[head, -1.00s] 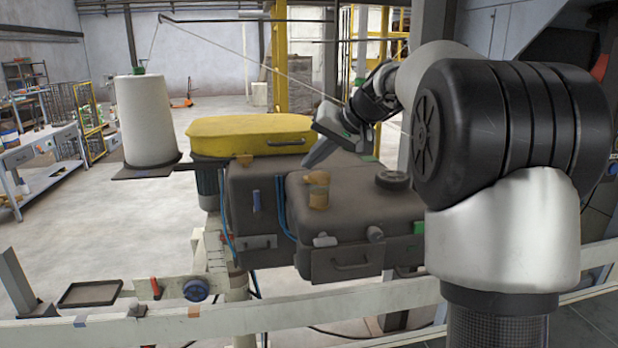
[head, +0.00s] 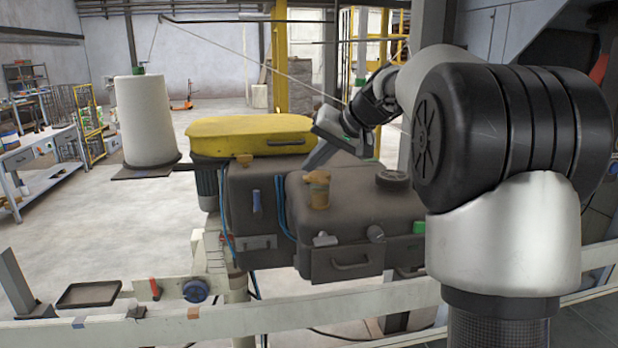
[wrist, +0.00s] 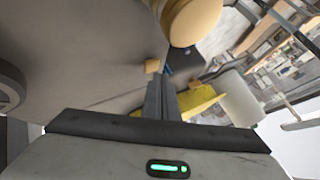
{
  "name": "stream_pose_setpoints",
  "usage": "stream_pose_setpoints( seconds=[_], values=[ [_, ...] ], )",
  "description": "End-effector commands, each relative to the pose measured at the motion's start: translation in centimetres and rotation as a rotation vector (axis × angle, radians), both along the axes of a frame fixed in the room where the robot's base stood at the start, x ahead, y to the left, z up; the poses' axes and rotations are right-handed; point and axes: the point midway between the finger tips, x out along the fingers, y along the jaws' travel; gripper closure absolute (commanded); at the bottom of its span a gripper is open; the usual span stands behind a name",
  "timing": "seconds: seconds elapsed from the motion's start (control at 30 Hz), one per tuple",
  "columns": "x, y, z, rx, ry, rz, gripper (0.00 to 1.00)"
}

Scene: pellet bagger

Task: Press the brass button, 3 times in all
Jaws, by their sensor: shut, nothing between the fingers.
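The brass button (head: 317,189) is a mushroom-shaped knob with a round cap, standing upright on top of the dark grey machine housing (head: 352,206). My gripper (head: 307,167) is shut and empty. In the head view its fingertips show just above and behind the button's cap. In the wrist view the button (wrist: 194,18) is large at the top edge, and the shut fingertips (wrist: 161,80) are visibly apart from it in the picture. I cannot tell the exact depth gap. No part of the button is clearly covered in the head view.
A black round knob (head: 392,180) stands right of the button. A white spool (head: 147,120) stands far left. A pale rail (head: 240,321) crosses in front.

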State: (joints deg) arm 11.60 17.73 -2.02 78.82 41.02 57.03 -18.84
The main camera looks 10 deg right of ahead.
Motion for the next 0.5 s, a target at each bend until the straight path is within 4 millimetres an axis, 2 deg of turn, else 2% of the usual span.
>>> stream_pose_setpoints(
  seconds=[0.5],
  values=[
    [0.00, -0.01, -0.68, 0.000, 0.000, 0.000, 1.00]
  ],
)
